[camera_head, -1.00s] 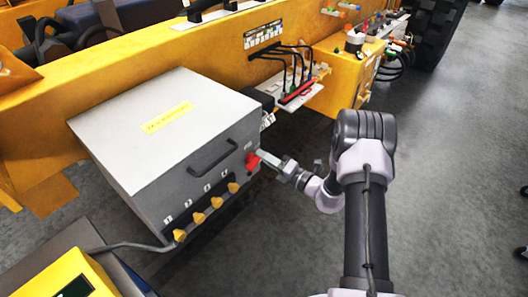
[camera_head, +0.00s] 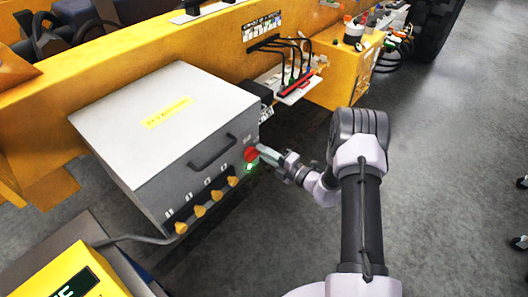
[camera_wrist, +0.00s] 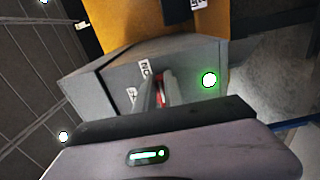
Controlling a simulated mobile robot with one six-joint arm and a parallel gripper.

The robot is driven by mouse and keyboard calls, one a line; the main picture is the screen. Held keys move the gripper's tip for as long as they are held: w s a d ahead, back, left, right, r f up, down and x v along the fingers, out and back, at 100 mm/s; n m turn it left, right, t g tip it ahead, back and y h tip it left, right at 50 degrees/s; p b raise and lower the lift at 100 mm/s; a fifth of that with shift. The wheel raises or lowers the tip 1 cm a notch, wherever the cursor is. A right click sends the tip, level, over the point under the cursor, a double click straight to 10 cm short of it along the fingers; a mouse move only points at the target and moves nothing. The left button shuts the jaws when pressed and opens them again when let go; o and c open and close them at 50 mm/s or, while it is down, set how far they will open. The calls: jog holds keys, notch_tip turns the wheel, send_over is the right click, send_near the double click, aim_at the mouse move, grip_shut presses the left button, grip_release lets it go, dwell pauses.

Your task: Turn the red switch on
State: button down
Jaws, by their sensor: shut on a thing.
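The red switch (camera_head: 251,154) is a round red knob at the right end of the front of a grey metal box (camera_head: 150,110). My gripper (camera_head: 262,156) reaches it from the right. The jaws are shut on the switch, and their fingers cover part of it. In the wrist view a strip of red switch (camera_wrist: 161,92) shows between the two grey fingers. A green lamp (camera_head: 250,166) glows just below the switch. It also shows brightly lit in the wrist view (camera_wrist: 209,79).
Several yellow knobs (camera_head: 199,211) line the box's lower front, under a dark handle (camera_head: 212,149). A yellow machine frame (camera_head: 140,48) runs behind the box. A yellow unit with a display (camera_head: 78,284) stands at lower left.

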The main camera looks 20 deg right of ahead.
jog(key=shift+s+a+f, duration=0.2)
jog(key=shift+s+f, duration=0.05)
jog(key=shift+f, duration=0.1)
jog(key=c, duration=1.4)
grip_release()
jog(key=shift+c, duration=0.2)
jog(key=shift+r, duration=0.2)
jog(key=shift+w, duration=0.1)
jog(key=p+v, duration=0.2)
jog(key=v, duration=1.5)
jog(key=shift+d, duration=0.15)
jog(key=shift+r, duration=0.15)
